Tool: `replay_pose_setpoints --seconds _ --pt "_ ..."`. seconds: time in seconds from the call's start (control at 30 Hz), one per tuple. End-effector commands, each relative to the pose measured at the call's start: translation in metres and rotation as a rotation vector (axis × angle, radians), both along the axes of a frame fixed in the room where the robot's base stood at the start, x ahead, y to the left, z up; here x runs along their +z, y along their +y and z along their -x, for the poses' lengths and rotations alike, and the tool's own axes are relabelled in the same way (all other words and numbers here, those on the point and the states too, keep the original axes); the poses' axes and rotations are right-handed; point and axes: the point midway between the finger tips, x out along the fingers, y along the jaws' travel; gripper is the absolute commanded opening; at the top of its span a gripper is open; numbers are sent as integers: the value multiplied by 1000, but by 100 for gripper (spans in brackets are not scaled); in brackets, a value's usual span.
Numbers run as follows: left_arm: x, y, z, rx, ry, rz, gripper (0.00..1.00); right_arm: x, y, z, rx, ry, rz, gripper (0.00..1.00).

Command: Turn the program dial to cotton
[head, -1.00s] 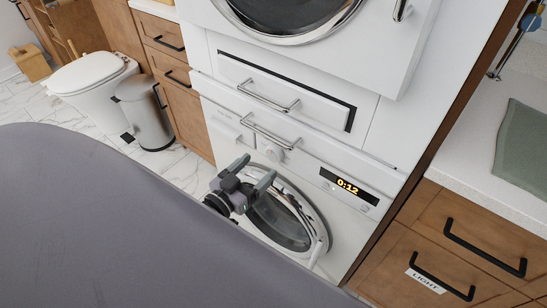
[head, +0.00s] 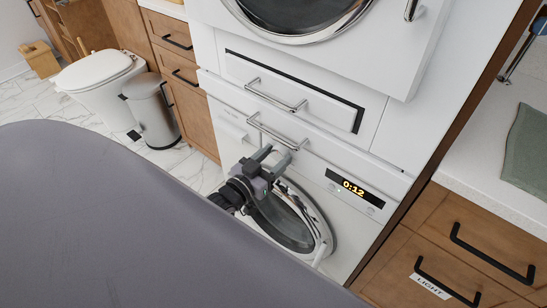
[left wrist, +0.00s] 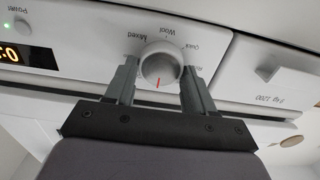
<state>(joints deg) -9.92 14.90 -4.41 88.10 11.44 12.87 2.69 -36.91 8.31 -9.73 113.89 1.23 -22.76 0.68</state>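The round program dial (left wrist: 160,65) is on the washer panel, with a red mark at its lower edge in the left wrist view. Upside-down labels "Mixed", "Wool" and "Quick" are around it; another label is partly hidden by a finger. I cannot read a cotton label. My left gripper (left wrist: 159,72) is open, with one finger on each side of the dial. I cannot tell whether either finger touches it. In the head view the left gripper (head: 270,160) is at the panel and largely covers the dial. My right gripper is not in view.
The lit 0:12 display (head: 352,188) is right of the dial. A bar handle (head: 270,132) is just above, and the round washer door (head: 290,218) is below. A drawer with a handle (head: 275,98) is higher up. Wooden drawers (head: 440,250) stand at the right.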

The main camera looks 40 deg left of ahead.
Motion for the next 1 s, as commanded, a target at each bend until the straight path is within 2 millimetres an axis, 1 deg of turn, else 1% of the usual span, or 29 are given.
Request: replay_pose_setpoints --seconds 0.2,0.37,0.57,0.8,1.0 --pt "0 0 0 0 -1 -18 24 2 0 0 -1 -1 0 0" --pt "1 0 0 1 -6 -78 24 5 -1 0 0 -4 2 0" --pt "1 -1 0 1 -16 -215 24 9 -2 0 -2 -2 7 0" --pt "0 -2 0 1 -32 -421 24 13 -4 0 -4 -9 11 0" --pt "-1 -3 1 0 -44 -575 24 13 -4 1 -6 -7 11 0"
